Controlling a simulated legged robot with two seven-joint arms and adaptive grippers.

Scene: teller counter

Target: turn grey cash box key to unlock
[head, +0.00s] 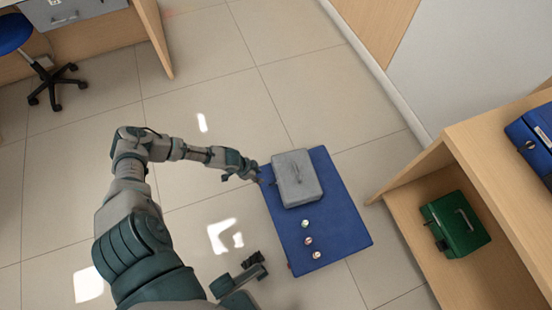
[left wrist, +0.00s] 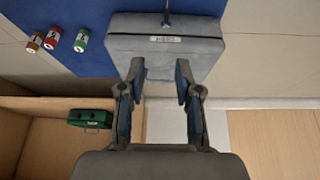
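The grey cash box (head: 297,178) sits on the blue mat (head: 345,225) near its upper left end. Its handle is on the lid. In the left wrist view the grey cash box (left wrist: 165,38) shows a small white label on the side facing me. My left gripper (head: 257,179) is at the left side of the box. In the left wrist view its two fingers (left wrist: 160,72) are apart, with the box side between and beyond their tips. I see nothing held between them. I cannot make out a key or keyhole.
A wooden shelf unit (head: 490,150) at right holds a green cash box (head: 455,224) and a blue box (head: 535,139). A blue stool (head: 15,35) stands upper left. Tiled floor is clear between.

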